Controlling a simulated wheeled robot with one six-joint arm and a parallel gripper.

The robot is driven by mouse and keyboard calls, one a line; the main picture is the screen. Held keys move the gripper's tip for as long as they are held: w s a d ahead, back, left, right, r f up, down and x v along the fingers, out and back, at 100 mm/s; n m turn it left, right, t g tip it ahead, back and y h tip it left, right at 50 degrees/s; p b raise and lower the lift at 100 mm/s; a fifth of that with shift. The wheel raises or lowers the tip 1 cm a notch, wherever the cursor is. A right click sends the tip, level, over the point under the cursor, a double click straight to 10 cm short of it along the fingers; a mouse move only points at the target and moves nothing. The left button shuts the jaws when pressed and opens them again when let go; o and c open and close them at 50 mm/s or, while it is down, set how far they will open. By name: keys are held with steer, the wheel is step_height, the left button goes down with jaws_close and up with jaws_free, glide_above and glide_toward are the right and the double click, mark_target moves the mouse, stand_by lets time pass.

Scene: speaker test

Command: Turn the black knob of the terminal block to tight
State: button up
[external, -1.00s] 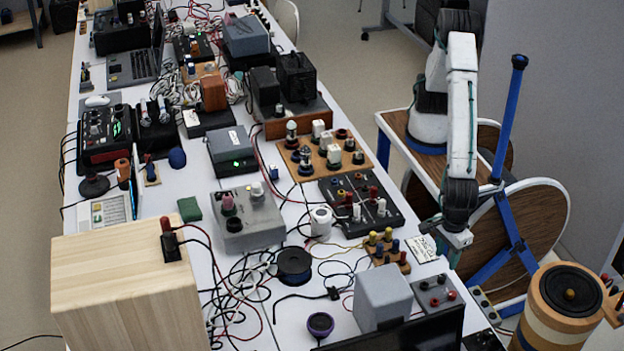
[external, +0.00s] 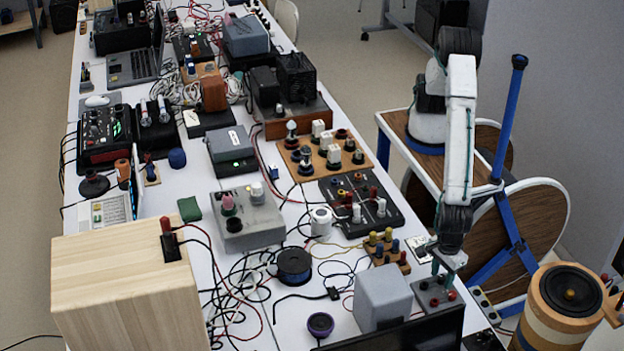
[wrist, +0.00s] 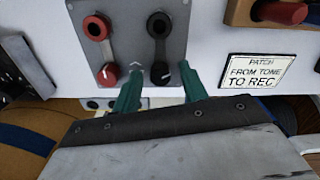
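The terminal block is a grey plate (wrist: 128,45) with a red socket (wrist: 96,27) and red knob (wrist: 107,74) on the left, and a black socket (wrist: 159,24) and black knob (wrist: 158,72) on the right in the wrist view. The black knob has a small pale mark on top. In the external view the block (external: 424,301) sits at the table's right edge. My gripper (wrist: 160,69) is open, its teal fingertips apart on either side of the black knob. I cannot tell if they touch it. In the external view my gripper (external: 442,272) is over the block.
A label card (wrist: 257,73) lies right of the block in the wrist view. In the external view a grey box (external: 382,298) stands close left of the block, a dark screen (external: 405,333) in front, and a wooden base with coloured posts (external: 388,250) behind.

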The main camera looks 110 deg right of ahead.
jaws_close()
